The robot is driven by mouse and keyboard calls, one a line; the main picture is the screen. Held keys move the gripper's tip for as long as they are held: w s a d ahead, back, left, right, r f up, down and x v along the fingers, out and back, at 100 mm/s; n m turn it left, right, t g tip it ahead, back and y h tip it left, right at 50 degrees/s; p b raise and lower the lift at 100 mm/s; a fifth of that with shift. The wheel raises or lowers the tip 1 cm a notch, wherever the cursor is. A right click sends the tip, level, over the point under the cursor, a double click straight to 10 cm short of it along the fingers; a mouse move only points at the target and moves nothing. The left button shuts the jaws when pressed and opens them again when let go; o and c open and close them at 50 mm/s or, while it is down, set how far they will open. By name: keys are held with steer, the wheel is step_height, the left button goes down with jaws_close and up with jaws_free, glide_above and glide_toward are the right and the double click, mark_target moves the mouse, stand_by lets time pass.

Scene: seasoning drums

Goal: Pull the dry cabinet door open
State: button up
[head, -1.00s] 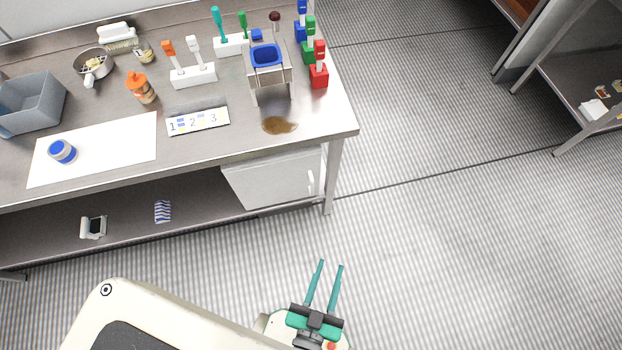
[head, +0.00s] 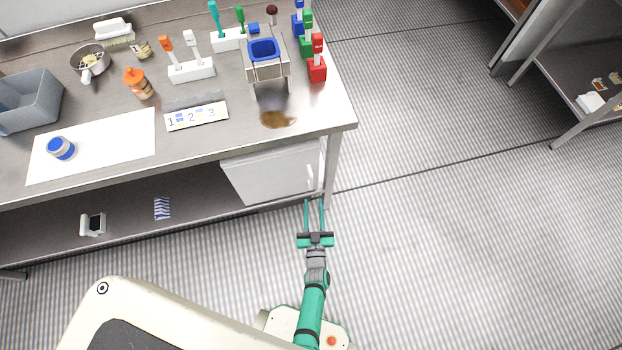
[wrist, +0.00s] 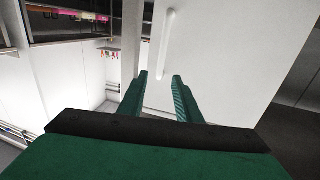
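The dry cabinet is a white box under the right end of the steel table, and its door (head: 270,173) looks closed in the head view. A white vertical bar handle (head: 310,177) is near the door's right edge. In the wrist view the door (wrist: 225,50) fills the upper middle, with the handle (wrist: 167,42) ahead of the fingers. My gripper (head: 314,201) is open and empty, its two green fingers apart and pointing at the handle. In the wrist view the fingertips (wrist: 160,76) are just short of the handle's lower end, and I see no contact.
A steel table leg (head: 332,172) stands close to the right of the handle. The lower shelf (head: 130,215) holds a small dark-and-white item and a striped packet. The floor (head: 440,240) to the right is clear. A brown spill (head: 277,118) lies on the tabletop.

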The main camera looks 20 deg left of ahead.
mark_target(311, 181)
steer(key=x, duration=1.1)
steer(key=shift+f, duration=0.1)
steer(key=shift+w+a, duration=0.15)
steer(key=shift+a, duration=0.1)
steer(key=shift+d, duration=0.1)
jaws_close()
